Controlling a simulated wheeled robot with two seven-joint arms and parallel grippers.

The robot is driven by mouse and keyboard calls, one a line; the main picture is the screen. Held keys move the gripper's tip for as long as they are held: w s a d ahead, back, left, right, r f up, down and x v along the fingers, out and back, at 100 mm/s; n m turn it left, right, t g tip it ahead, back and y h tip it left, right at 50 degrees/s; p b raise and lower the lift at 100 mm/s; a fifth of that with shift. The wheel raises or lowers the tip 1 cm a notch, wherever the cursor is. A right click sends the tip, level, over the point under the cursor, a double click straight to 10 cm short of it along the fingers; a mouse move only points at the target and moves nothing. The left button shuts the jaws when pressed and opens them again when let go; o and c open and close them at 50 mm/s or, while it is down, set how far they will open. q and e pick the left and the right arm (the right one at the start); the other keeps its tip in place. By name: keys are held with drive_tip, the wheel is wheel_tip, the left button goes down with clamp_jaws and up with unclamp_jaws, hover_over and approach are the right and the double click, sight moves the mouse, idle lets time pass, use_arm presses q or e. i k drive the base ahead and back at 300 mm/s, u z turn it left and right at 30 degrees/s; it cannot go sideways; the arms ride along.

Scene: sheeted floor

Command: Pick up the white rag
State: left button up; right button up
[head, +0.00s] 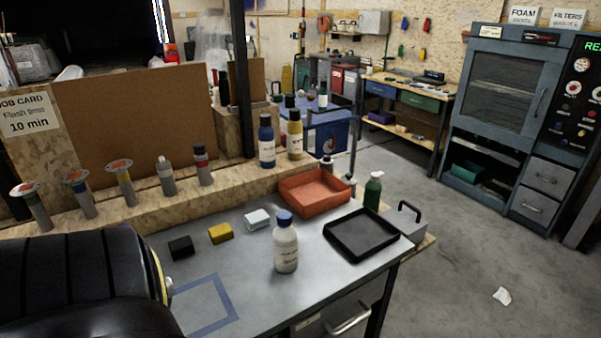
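A small white crumpled piece (502,296), which looks like a rag, lies flat on the grey floor at the lower right, apart from the table. A small white block-like item (257,219) also lies on the metal table, beside a yellow block (220,233) and a black block (181,247); I cannot tell if it is folded cloth. Neither of my grippers shows in the head view.
The metal table (325,277) holds a white bottle with a blue cap (286,247), a black tray (347,250), an orange-red tray (341,200) and a green bottle (373,191). A blue-grey cabinet (459,151) stands at right. The floor between is clear.

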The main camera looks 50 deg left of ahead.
sight(259, 219)
drive_tip(key=i, duration=0.85)
drive_tip(key=u, duration=3.3)
